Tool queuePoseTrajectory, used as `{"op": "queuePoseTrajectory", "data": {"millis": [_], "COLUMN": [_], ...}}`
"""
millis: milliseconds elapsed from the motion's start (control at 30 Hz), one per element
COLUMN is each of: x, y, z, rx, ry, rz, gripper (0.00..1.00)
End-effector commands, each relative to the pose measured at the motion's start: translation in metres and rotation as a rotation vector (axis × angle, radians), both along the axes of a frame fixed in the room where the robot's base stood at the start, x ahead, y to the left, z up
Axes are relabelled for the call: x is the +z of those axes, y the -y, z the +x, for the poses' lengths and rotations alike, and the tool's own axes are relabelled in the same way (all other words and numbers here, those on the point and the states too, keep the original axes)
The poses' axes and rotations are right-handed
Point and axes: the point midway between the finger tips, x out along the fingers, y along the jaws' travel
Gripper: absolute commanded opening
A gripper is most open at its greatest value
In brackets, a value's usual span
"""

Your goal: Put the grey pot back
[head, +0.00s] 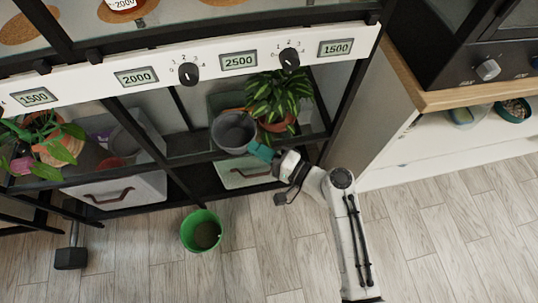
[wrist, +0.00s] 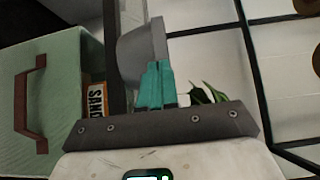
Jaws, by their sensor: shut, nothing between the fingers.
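The grey pot (head: 234,132) is at the shelf's middle bay, to the left of a potted plant with striped leaves (head: 277,100). Its open top shows and it looks empty. My gripper (head: 260,151) has teal fingers, shut and empty, at the pot's lower right side. In the wrist view the grey pot (wrist: 141,48) is just beyond the closed fingertips (wrist: 156,72). I cannot tell whether the fingers touch it. The pot's underside is hidden in the head view.
A pale green drawer box (head: 243,172) is below the pot, and a white one (head: 118,192) is to the left. A green bucket (head: 201,231) stands on the floor.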

Motion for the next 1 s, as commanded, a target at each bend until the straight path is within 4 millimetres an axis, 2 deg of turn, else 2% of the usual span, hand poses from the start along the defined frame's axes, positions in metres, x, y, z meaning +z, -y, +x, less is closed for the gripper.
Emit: {"op": "queuePoseTrajectory", "data": {"millis": [33,200,367,500,1000], "x": [-0.004,-0.005,-0.002,-0.001,-0.001], "y": [-0.016,-0.058,-0.081,-0.087,-0.084], "z": [0.007,0.029,0.041,0.044,0.044], "rx": [0.007,0.005,0.002,0.001,0.000], "ry": [0.004,0.004,0.003,0.000,0.000], "rz": [0.001,0.001,0.001,0.000,0.001], "gripper": [0.00,0.00,0.00,0.00,0.00]}}
